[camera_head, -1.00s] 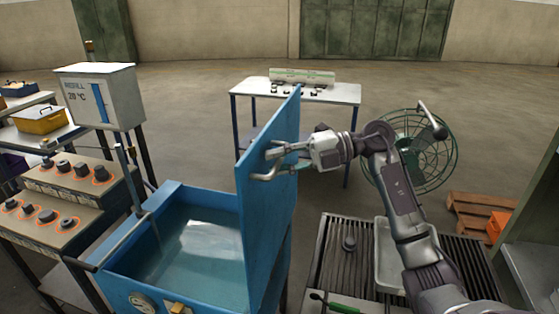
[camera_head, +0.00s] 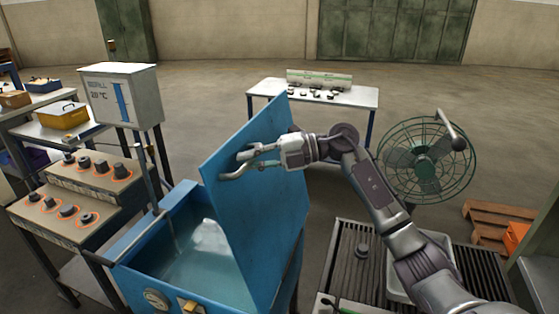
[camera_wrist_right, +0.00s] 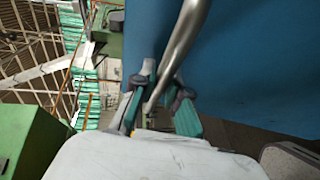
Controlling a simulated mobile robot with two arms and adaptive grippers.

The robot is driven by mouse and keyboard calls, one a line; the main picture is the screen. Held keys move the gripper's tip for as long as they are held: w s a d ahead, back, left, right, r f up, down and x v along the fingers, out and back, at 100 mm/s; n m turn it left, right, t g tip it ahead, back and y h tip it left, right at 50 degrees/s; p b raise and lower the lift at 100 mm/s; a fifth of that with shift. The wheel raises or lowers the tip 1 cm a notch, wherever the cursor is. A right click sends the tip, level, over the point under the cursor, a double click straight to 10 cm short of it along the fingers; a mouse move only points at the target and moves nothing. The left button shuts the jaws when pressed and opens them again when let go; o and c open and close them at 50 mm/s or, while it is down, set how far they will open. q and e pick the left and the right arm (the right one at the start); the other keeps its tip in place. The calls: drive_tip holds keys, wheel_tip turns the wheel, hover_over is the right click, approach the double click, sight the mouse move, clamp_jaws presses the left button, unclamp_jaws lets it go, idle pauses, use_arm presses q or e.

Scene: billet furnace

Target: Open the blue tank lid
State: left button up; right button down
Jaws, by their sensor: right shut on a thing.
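The blue tank (camera_head: 150,291) stands at the lower middle of the head view with water showing inside. Its blue lid (camera_head: 265,215) is raised, hinged at the tank's right side and leaning left over part of the opening. A curved metal handle (camera_head: 232,176) is on the lid's right-hand face. My right gripper (camera_head: 252,160) is at that face, shut on the handle. In the right wrist view the handle bar (camera_wrist_right: 185,35) runs between the two fingers (camera_wrist_right: 160,105), with the blue lid behind. My left gripper is not in view.
A control desk with knobs (camera_head: 70,210) and a white box (camera_head: 120,92) stand left of the tank. A grated bench (camera_head: 355,262) with a tray and a green fan (camera_head: 425,160) are at the right. A white table (camera_head: 355,97) stands behind, with open floor around it.

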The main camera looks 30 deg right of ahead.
drive_tip(key=shift+w+a+f, duration=0.25)
drive_tip(key=shift+w+a, duration=0.7)
drive_tip(key=shift+w, duration=0.2)
drive_tip(key=c, duration=1.2)
unclamp_jaws()
drive_tip(key=shift+s, duration=0.1)
drive_tip(key=v, duration=1.2)
drive_tip(key=shift+d, duration=0.1)
